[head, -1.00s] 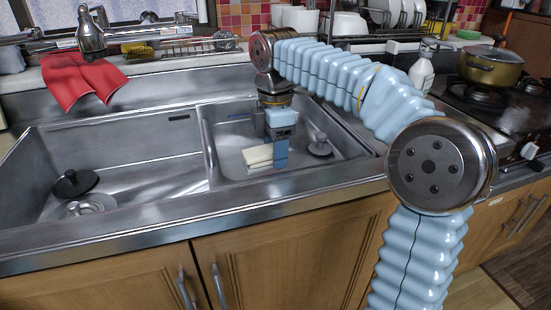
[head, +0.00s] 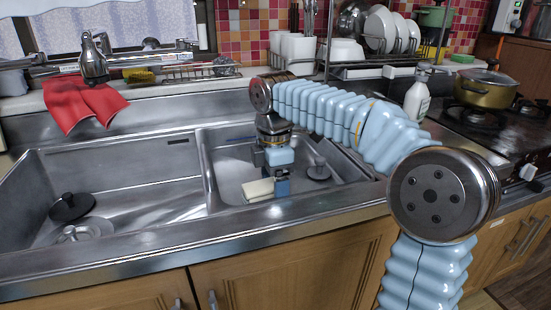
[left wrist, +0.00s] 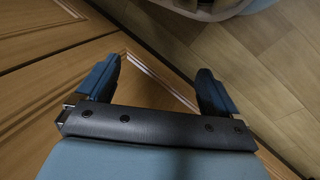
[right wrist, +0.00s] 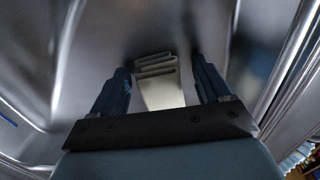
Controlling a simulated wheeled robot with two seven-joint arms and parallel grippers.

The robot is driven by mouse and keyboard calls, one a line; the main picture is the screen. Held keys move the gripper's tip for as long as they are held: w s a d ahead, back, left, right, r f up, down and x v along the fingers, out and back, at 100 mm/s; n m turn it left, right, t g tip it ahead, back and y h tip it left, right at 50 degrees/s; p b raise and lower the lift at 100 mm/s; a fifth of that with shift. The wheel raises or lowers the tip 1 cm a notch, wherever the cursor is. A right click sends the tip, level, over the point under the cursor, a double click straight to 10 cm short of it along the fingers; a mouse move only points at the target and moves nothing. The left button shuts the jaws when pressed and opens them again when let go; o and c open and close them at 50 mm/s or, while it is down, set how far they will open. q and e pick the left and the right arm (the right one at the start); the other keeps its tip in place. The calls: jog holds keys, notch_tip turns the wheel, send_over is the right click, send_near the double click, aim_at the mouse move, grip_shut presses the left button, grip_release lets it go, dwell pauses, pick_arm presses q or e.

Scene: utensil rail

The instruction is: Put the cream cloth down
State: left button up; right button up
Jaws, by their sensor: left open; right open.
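The cream cloth (head: 258,190) is a small folded bundle in the right, smaller basin (head: 232,150) of the steel sink. In the right wrist view the cloth (right wrist: 160,82) shows as stacked folds between and just beyond the fingers. My right gripper (head: 272,183) points down into this basin at the cloth, with its fingers (right wrist: 163,78) apart on either side of it. Whether a finger still touches the cloth I cannot tell. My left gripper (left wrist: 160,80) is open and empty, near the wooden cabinet fronts; it is not in the head view.
A dark drain plug (head: 319,170) is in the same basin, right of my gripper. The larger left basin (head: 140,185) holds another black plug (head: 72,207). Red gloves (head: 82,103) hang at the back ledge. A soap bottle (head: 418,97) and pot (head: 487,90) stand right.

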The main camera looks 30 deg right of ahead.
notch_tip(320, 180, up, 14)
jog(key=p, duration=0.1)
jog(key=shift+d, duration=0.3)
jog(key=shift+f, duration=0.15)
